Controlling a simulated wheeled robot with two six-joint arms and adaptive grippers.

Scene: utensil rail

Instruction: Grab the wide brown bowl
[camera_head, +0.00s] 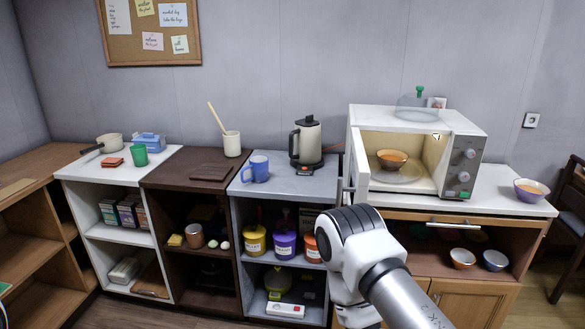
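A wide brown bowl (392,159) with orange-brown contents sits upright on the round plate (398,174) inside the open microwave (364,150). One of my arms comes in from the lower right, in front of the microwave's lower left corner. It seems to be my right arm. Its gripper is hidden behind the arm's own white joint, so I cannot see its fingers or whether they touch anything. It does not reach the bowl. My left gripper is not in view.
A purple bowl (530,190) stands on the counter right of the microwave. Two more bowls, an orange-and-white one (462,258) and a grey one (495,260), sit on the shelf below.

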